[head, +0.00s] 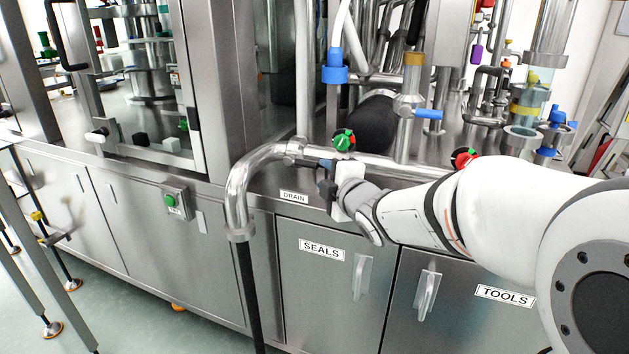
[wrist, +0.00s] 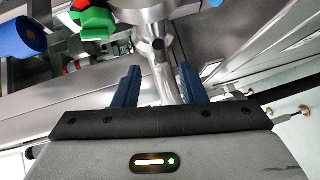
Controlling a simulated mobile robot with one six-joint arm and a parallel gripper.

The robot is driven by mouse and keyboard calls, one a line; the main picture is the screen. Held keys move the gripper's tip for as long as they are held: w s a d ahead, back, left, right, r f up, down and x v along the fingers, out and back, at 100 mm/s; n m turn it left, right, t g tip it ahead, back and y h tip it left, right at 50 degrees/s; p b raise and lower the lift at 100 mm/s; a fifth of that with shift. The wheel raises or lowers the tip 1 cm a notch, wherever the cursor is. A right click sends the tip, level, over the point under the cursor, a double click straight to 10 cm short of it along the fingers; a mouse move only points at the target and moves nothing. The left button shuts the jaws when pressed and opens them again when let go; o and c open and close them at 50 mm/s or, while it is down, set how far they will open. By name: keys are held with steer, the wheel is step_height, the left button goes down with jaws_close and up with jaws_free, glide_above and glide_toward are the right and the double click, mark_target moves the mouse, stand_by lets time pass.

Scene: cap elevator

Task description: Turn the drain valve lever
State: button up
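The steel drain pipe (head: 262,158) bends down at the cabinet edge, beside the DRAIN label (head: 294,197). A valve fitting (head: 293,150) sits on this pipe. In the wrist view a steel valve body (wrist: 146,14) is at the top centre. What looks like the lever, a slim metal bar (wrist: 172,66), runs from it down between my fingers. My gripper (head: 318,172) is at the pipe, just right of the fitting. In the wrist view my gripper (wrist: 160,82) has its two blue fingers apart, with gaps beside the bar. The bar's lower end is hidden behind my gripper.
A green and red knob (head: 344,140) stands just above my gripper, with a red one (head: 464,158) farther right. The pipe continues right behind my arm. Cabinet doors marked SEALS (head: 322,250) and TOOLS (head: 505,294) are below. Open floor (head: 120,285) lies at left.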

mark_target(311, 166)
steer(key=b+x, duration=0.1)
steer(key=x, duration=0.7)
steer(key=shift+a+r, duration=0.1)
steer(key=shift+a, duration=0.1)
steer(key=shift+s, duration=0.1)
jaws_close()
